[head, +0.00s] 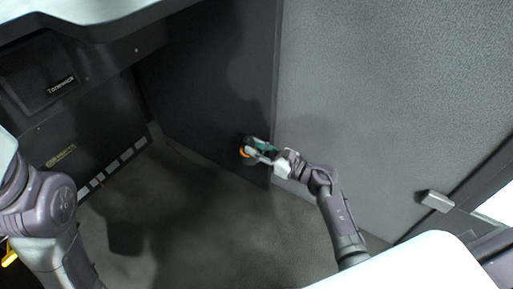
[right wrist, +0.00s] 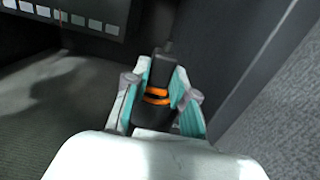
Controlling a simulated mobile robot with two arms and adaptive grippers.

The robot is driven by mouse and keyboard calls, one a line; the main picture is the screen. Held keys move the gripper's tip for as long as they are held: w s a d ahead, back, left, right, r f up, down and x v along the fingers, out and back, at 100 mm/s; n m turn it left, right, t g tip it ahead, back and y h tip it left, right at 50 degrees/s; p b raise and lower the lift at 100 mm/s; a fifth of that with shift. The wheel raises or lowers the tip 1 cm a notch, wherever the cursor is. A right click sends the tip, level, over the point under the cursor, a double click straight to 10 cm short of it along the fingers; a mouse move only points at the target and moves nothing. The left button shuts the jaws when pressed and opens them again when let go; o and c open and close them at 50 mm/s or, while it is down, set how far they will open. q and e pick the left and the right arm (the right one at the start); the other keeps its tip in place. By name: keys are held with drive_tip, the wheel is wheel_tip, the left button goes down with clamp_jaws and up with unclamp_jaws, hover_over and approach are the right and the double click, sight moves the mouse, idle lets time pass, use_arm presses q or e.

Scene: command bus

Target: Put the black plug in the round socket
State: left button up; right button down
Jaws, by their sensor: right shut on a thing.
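The black plug with orange bands (right wrist: 157,78) is between the teal-padded fingers of my right gripper (right wrist: 158,72) in the right wrist view. The gripper is shut on it, and its narrower black end points away from my wrist. In the head view my right gripper (head: 257,149) holds the plug, whose orange band (head: 246,152) shows at the dark panel's lower right part. I cannot tell whether the plug touches the panel. I cannot make out the round socket in either view. My left arm shows at the left of the head view, but its gripper is out of view.
A dark upright panel (head: 210,75) stands behind the gripper. A grey textured wall (head: 400,80) is to its right. A black cabinet (head: 75,110) with a row of light tiles near its foot is at the left. The dark carpet floor (head: 190,235) is open in the middle.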

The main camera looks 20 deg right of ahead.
drive_tip(key=shift+f, duration=0.1)
drive_tip(key=c, duration=1)
unclamp_jaws()
drive_tip(key=shift+o, duration=0.6)
drive_tip(key=v, duration=1.2)
